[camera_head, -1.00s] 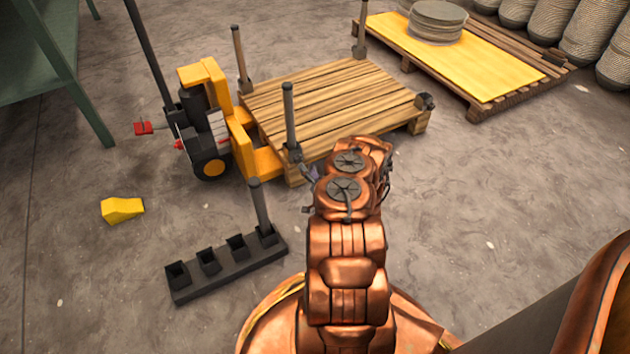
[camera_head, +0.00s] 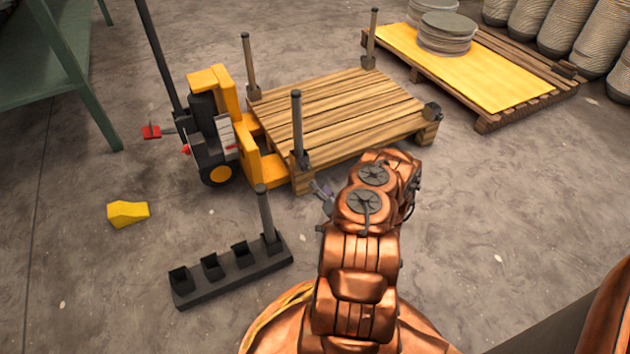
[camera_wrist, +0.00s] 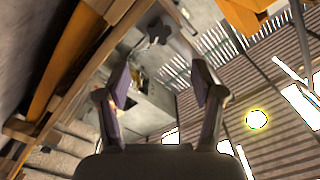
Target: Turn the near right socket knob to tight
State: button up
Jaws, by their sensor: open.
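The wooden pallet (camera_head: 345,115) has upright grey posts at three corners. The near post (camera_head: 297,125) stands in a socket (camera_head: 301,160) at the corner closest to my gripper. The right corner socket (camera_head: 432,111) is without a post. My gripper (camera_head: 321,190) is just below the near corner, mostly hidden by my copper arm. In the wrist view its two purple-grey fingers (camera_wrist: 163,95) are open with nothing gripped. A dark lobed piece (camera_wrist: 157,32), perhaps the knob, shows ahead of the fingertips, apart from them. Which way it is turned cannot be told.
A yellow pallet jack (camera_head: 225,130) stands against the pallet's left side. A black rack (camera_head: 232,272) with one post and a yellow block (camera_head: 128,213) lie on the floor to the left. A second pallet (camera_head: 490,122) with stacked discs stands at the back right.

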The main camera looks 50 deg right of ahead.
aim_at(307, 167)
jog(key=w+d+n+b, duration=0.1)
jog(key=w+b, duration=0.1)
jog(key=w, duration=0.1)
jog(key=w+d+n+b, duration=0.1)
jog(key=w+n+b, duration=0.1)
jog(key=w+d+n+b, duration=0.1)
jog(key=w+n+b, duration=0.1)
jog(key=w, duration=0.1)
jog(key=shift+w, duration=0.3)
jog(key=shift+w+d+r+b, duration=0.15)
jog(key=shift+w+d+b, duration=0.1)
jog(key=shift+w+b, duration=0.3)
jog(key=shift+w, duration=0.1)
jog(key=c, duration=1.1)
